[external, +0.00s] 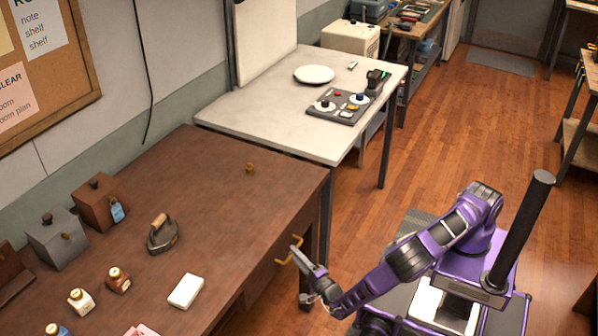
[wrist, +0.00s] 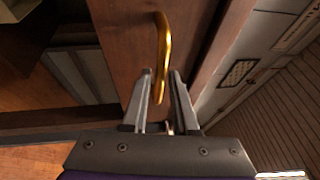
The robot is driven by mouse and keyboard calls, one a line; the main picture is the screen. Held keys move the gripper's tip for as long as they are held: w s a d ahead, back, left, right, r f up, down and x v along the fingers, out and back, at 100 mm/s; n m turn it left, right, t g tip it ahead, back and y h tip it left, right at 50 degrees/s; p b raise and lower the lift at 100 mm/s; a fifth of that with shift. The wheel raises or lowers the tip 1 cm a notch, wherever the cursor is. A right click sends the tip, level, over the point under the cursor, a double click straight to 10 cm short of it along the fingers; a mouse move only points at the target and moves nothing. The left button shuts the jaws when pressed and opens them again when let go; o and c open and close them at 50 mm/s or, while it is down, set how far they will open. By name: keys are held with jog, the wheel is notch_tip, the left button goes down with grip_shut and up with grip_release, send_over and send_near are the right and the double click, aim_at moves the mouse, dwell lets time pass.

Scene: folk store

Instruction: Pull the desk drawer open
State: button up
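The dark wooden desk (external: 215,190) has a drawer front (external: 264,283) on its right side, with a brass pull handle (external: 284,262). In the wrist view the handle (wrist: 161,45) hangs down the brown drawer front (wrist: 130,30) and its lower end lies between my fingers. My gripper (external: 298,245) is at the handle in the external view. The wrist view shows my gripper (wrist: 161,78) open, with one finger on each side of the handle and gaps showing. Whether a finger touches the handle cannot be told. How far the drawer stands out is unclear.
The desk top holds an old iron (external: 162,236), a white block (external: 186,291), small bottles (external: 118,280) and boxes (external: 101,205). A white table (external: 265,110) with a plate (external: 314,74) stands behind.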

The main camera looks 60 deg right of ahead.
jog(key=shift+w+d+r, duration=0.15)
jog(key=shift+w+d, duration=0.1)
jog(key=shift+w, duration=0.4)
grip_shut()
dwell(1.0)
